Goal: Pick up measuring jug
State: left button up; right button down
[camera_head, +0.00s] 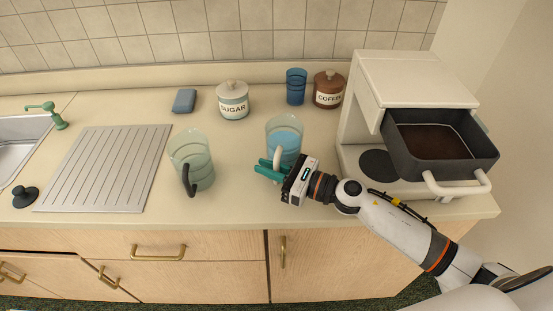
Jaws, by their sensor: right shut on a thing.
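A clear jug (286,138) with blue inside and a pale handle (277,158) stands upright on the counter, in front of the canisters. My right gripper (267,172), with green fingers, is shut on this jug's handle at its near side. The jug appears to rest on the counter. A second jug (196,158), greenish and see-through with a dark handle, stands to its left, apart from my gripper. I cannot tell markings on either jug. My left gripper is out of view.
A sugar jar (233,101), blue cup (296,87) and coffee jar (328,91) stand behind. A coffee machine (405,80) with an open dark tray (432,141) stands right. A ribbed drainboard (104,168) and sink (18,140) lie left. A blue-grey sponge (184,101) lies near the back.

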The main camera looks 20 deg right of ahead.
jog(key=shift+r, duration=0.25)
jog(key=s+a+r+p, duration=0.1)
jog(key=s+a+p, duration=0.2)
jog(key=a, duration=0.5)
jog(key=s+a+r+p, duration=0.2)
jog(key=s+a, duration=0.3)
jog(key=a, duration=0.3)
jog(key=shift+s+r+p, duration=0.15)
jog(key=shift+s+p, duration=0.05)
jog(key=shift+p, duration=0.7)
jog(key=shift+s, duration=0.1)
dwell(1.0)
